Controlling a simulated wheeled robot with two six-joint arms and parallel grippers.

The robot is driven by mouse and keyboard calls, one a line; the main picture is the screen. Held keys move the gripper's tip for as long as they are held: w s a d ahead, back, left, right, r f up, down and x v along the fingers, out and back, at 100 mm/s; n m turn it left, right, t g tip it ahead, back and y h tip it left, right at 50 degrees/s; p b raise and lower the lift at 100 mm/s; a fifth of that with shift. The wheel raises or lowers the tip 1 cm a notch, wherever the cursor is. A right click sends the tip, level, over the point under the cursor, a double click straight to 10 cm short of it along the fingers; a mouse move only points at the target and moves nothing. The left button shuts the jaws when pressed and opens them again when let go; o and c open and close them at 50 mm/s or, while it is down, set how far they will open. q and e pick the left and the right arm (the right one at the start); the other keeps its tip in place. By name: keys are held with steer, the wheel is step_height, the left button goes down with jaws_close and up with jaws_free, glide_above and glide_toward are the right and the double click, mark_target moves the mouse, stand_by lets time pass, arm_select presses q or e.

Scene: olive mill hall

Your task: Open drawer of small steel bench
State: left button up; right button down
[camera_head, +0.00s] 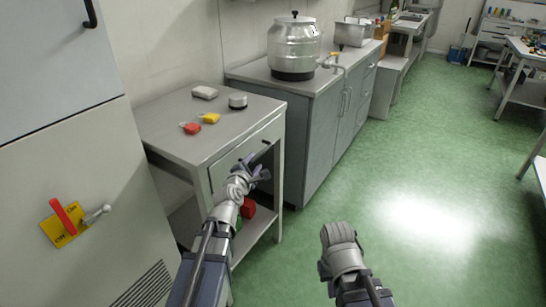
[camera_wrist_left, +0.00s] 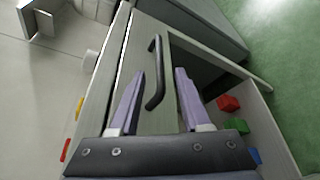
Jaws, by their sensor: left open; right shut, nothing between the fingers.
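The small steel bench (camera_head: 172,138) stands at the left against the wall. Its drawer front (camera_head: 222,172) looks shut and flush under the top; the drawer front (camera_wrist_left: 146,38) fills the middle of the left wrist view. A dark bar handle (camera_wrist_left: 154,88) is fixed on it. My left gripper (camera_head: 256,168) is open in front of the drawer. In the left wrist view its two fingers point at the drawer front, one on each side of the handle, with gaps to it. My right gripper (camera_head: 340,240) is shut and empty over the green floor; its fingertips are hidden.
Red (camera_head: 191,128) and yellow (camera_head: 210,118) items, a round tin (camera_head: 238,101) and a pale block (camera_head: 204,92) lie on the bench top. A red block (camera_head: 248,208) lies on the lower shelf. A grey cabinet (camera_head: 318,125) stands behind.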

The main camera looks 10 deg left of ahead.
mark_target(259, 156)
arm_select(q)
steer(key=shift+b+x, duration=0.8)
steer(key=shift+x, duration=3.1)
jaws_close()
steer(key=shift+s, duration=0.1)
